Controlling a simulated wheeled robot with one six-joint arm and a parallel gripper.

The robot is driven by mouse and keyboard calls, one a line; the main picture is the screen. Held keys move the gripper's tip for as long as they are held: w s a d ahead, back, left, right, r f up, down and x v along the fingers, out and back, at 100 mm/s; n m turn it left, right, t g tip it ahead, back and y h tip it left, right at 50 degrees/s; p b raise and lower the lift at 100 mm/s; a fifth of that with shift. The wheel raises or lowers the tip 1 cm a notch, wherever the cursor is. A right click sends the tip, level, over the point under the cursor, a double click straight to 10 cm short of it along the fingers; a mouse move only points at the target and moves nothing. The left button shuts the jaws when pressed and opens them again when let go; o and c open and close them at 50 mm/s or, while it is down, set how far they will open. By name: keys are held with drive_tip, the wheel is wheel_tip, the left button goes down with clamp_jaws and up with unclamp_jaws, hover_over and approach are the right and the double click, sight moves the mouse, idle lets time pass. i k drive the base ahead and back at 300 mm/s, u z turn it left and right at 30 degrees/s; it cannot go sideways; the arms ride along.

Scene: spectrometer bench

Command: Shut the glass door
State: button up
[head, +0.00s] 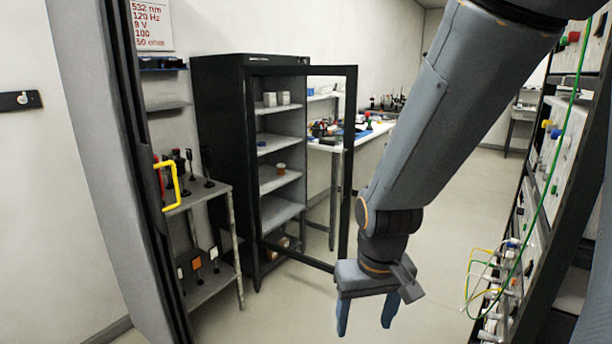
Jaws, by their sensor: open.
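The glass door (349,165) stands open on the black cabinet (222,130). Its dark frame swings out to the right of the cabinet, and I see the bench behind through the clear pane. The cabinet's shelves (281,181) are exposed, with several small items on them. My gripper (366,330) hangs pointing down in front of and to the right of the door, with its blue fingers apart and nothing between them.
A grey metal rack (210,190) with small optics stands left of the cabinet. A white bench (375,132) with clutter is behind the door. A panel with cables (497,275) lines the right side. Floor (440,220) between is clear.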

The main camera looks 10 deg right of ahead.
sight(351, 71)
drive_tip(key=u, duration=0.5)
drive_tip(key=k, duration=0.6)
drive_tip(key=u, duration=0.9)
drive_tip(key=i, duration=1.4)
drive_tip(key=z, duration=0.45)
drive_tip(key=i, duration=0.95)
drive_tip(key=z, duration=1.4)
drive_tip(key=i, duration=0.65)
drive_tip(key=z, duration=0.5)
